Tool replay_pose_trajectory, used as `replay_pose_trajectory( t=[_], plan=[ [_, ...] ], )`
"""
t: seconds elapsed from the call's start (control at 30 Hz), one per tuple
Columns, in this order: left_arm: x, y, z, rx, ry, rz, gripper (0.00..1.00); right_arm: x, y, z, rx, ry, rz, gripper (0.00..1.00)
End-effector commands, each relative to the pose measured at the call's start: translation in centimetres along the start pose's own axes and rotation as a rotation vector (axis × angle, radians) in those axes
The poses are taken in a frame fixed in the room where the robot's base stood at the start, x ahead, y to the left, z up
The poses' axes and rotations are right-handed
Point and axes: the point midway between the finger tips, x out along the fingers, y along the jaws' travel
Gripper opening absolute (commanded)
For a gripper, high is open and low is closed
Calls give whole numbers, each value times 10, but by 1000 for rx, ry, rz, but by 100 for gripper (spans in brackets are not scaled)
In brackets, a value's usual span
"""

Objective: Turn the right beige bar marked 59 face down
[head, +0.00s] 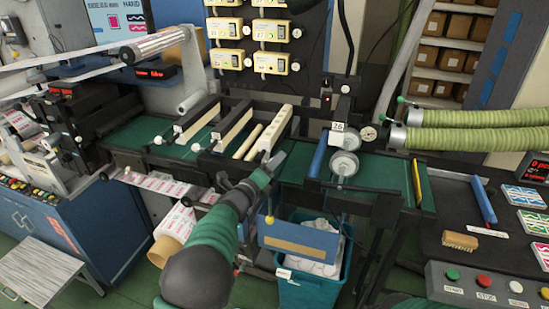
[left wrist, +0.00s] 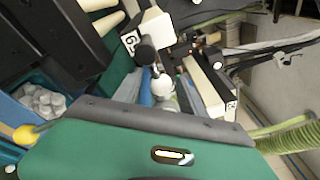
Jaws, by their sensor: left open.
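Two beige bars with dark sides lie slanted over the green bed in the head view: a left bar (head: 199,122) and a right bar (head: 234,130). Each has a white ball knob near its front end. I cannot read their numbers in the head view. The left wrist view shows a pale bar end with a number label (left wrist: 130,40) and another labelled bar (left wrist: 212,88); I cannot tell surely which is 59. My left gripper (head: 228,183) is open, in front of and below the right bar's front end, apart from it. My right gripper is out of view.
A tan rod (head: 253,142) and a beige block with holes (head: 269,134) lie right of the bars. A blue bin (head: 305,292) stands below the bed. Rollers (head: 344,163) and a blue rod (head: 318,154) are farther right. A button panel (head: 486,285) is at lower right.

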Motion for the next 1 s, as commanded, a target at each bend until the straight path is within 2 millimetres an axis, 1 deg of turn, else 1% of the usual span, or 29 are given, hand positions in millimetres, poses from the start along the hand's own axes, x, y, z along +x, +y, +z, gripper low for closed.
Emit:
replay_pose_trajectory(
  t=[0.1, 0.27, 0.37, 0.6, 0.67, 1.0],
  plan=[
    [4, 0, 0, -1, 0, 0, 48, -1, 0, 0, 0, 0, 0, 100],
    [4, 0, -2, 0, 0, 0, 48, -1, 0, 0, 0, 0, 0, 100],
    [4, 0, -2, 0, 1, 0, 38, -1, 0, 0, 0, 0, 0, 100],
    [4, 0, -2, 0, 1, 1, 6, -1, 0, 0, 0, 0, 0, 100],
    [4, 0, -2, 0, 2, 1, 0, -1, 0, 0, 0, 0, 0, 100],
    [4, 2, -3, -17, 1, 0, 0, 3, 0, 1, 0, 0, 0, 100]
  ],
)
